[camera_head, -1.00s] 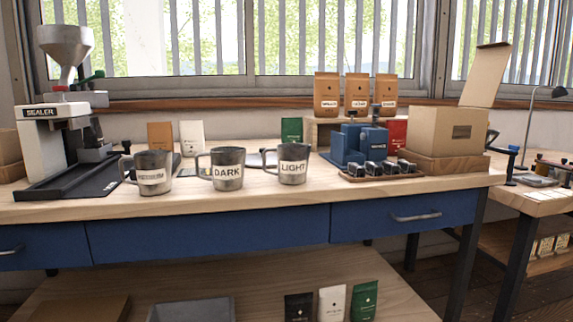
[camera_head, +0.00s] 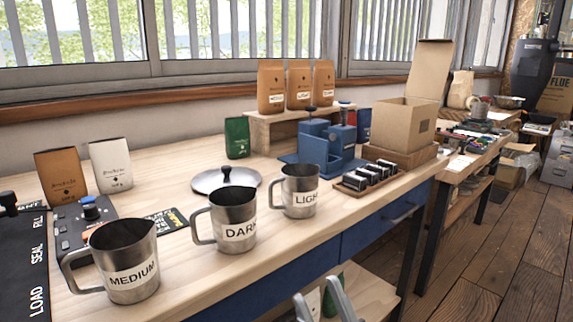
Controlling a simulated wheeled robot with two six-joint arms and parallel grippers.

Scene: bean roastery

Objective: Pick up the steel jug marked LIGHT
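The steel jug marked LIGHT (camera_head: 298,184) stands upright on the wooden bench near its front edge. Its handle points left and its label faces the front. The jug marked DARK (camera_head: 236,212) stands to its left, and the jug marked MEDIUM (camera_head: 128,258) is farther left and nearer. My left gripper is not in view.
A tray of small dark containers (camera_head: 368,180) sits right of the LIGHT jug. A blue device (camera_head: 322,150) and an open cardboard box (camera_head: 404,124) stand behind. A round lid (camera_head: 226,179) lies behind the DARK jug.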

